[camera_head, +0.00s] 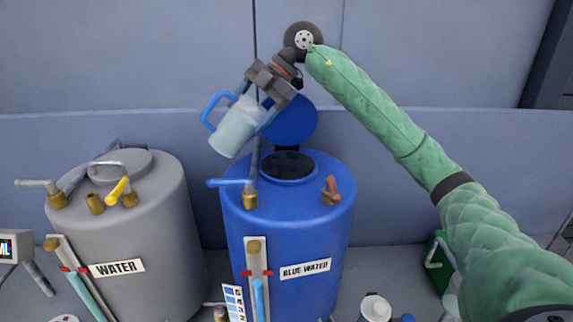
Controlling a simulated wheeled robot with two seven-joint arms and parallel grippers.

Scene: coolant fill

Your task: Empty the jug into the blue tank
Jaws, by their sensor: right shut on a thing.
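The blue tank (292,235) stands in the middle, labelled "BLUE WATER". Its round lid (291,121) is raised, and the dark round opening (288,166) on top shows. My right gripper (262,103) is shut on the jug (234,130), a translucent jug with a blue handle. The jug is tilted and held in the air above the left side of the tank top, to the left of the opening. Whether liquid is leaving it cannot be told. My left gripper is not in view.
A grey tank (150,225) labelled "WATER" stands to the left, with brass valves and a yellow lever on top. Pipes and valves stick up from the blue tank's top. A white container (375,308) is at the bottom edge. A green box (440,262) stands at the right.

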